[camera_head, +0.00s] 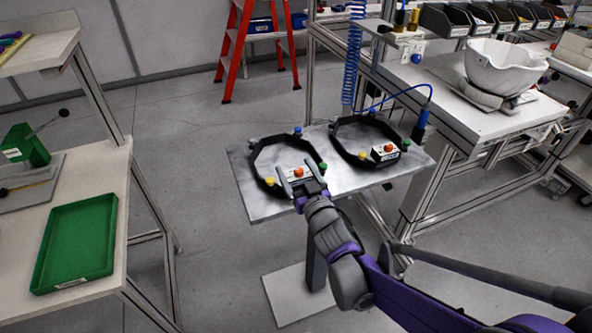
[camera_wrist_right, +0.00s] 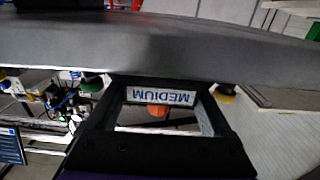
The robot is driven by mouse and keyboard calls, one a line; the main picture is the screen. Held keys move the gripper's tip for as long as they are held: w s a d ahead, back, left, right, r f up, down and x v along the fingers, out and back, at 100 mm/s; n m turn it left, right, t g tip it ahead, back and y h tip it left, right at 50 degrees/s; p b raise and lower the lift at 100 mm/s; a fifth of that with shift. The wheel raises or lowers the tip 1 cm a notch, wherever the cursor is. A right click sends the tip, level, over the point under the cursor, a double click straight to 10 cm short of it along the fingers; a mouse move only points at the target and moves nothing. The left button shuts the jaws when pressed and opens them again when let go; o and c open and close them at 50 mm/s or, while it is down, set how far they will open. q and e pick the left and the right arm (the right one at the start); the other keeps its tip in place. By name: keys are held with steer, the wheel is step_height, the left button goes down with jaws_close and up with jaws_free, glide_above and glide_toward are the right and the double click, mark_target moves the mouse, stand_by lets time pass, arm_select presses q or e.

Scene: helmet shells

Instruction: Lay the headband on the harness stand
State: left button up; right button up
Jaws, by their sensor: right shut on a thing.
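The harness stand is a grey metal plate (camera_head: 240,195) on a post with a pale square foot (camera_head: 290,305). A black many-sided headband (camera_head: 257,163) with blue, green, yellow and orange knobs is at the plate's left half. My right gripper (camera_head: 304,184) is shut on its near side, by the white label and orange knob. In the right wrist view the label between the fingers reads MEDIUM, upside down (camera_wrist_right: 160,97). I cannot tell whether this headband touches the plate. A second similar headband (camera_head: 338,142) lies on the right half. My left gripper is out of view.
A bench at left holds a green tray (camera_head: 76,284) and a green box (camera_head: 27,146). At right, a workbench (camera_head: 470,118) carries a white helmet shell (camera_head: 505,66) and a row of dark bins. A red ladder (camera_head: 234,50) stands behind. Floor shows between the benches and stand.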

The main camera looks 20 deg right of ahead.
steer(key=o, duration=1.2)
steer(key=shift+c, duration=0.2)
steer(key=shift+r, duration=0.25)
steer(key=s+p, duration=0.1)
steer(key=s, duration=1.1)
steer(key=s+d+f+m+g+h, duration=0.2)
steer(key=s+d+f+g+h, duration=0.1)
steer(key=s+f+g, duration=0.3)
steer(key=s+a+f+g, duration=0.1)
steer(key=s+f+g, duration=0.1)
steer(key=s, duration=0.2)
steer(key=s+a+f+n+g+y, duration=0.1)
steer(key=s+a+f+g, duration=0.1)
steer(key=s+f, duration=0.1)
steer(key=s+a+f+g+y, duration=0.1)
steer(key=s+a+f+g, duration=0.1)
steer(key=s, duration=0.3)
steer(key=shift+s+a+f+n+g, duration=0.15)
steer(key=shift+f+n+g, duration=0.2)
steer(key=shift+g, duration=0.25)
